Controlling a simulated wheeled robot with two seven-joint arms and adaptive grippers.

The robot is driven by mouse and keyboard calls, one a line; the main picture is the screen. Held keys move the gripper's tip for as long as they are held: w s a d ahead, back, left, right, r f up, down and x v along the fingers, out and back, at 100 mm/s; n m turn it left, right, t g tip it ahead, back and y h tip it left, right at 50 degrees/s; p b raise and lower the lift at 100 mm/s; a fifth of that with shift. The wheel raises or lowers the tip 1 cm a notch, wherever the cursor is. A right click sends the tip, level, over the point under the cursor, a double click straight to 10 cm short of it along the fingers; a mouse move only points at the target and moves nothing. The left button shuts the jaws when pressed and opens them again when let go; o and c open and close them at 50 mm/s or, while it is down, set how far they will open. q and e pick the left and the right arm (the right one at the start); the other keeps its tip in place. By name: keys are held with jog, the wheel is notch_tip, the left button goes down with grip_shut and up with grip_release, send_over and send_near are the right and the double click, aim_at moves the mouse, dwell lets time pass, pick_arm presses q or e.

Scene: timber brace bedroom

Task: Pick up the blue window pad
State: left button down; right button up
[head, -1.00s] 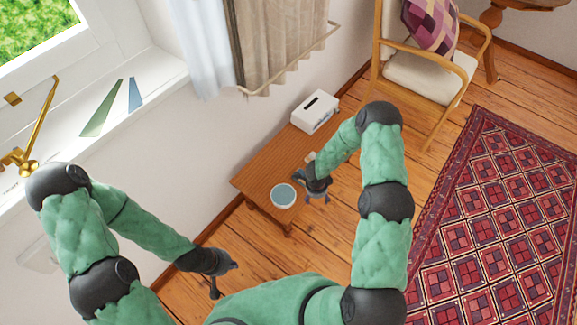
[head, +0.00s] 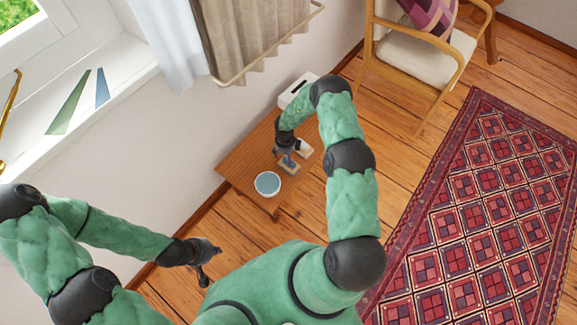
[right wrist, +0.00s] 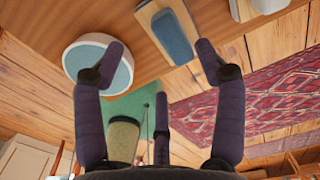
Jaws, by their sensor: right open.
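A blue pad (right wrist: 172,37) lies on a pale wooden block on the small wooden table in the right wrist view. In the head view my right gripper (head: 287,152) is above the table, over the pale block, and mostly hides the pad. In the right wrist view my right gripper (right wrist: 160,68) has its fingers spread with nothing between them. One finger is close to the right of the pad, another is over the bowl. My left gripper (head: 209,264) hangs low at the left of my body, fingers apart and empty.
A white bowl with teal contents (head: 267,184) stands on the table's (head: 237,165) near end. A small white object (head: 304,148) and a white slotted box (head: 298,90) are farther back. A chair (head: 420,60) and red rug (head: 480,200) lie right. Green and blue wedges stand on the sill.

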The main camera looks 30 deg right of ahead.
jog(key=f+b, duration=0.1)
jog(key=f, duration=0.1)
jog(key=f+b, duration=0.1)
jog(key=f, duration=0.1)
jog(key=d+f+b, duration=0.1)
jog(key=f, duration=0.1)
jog(key=shift+s+f, duration=0.2)
jog(key=shift+s, duration=0.05)
jog(key=shift+r, duration=0.1)
jog(key=c, duration=1.3)
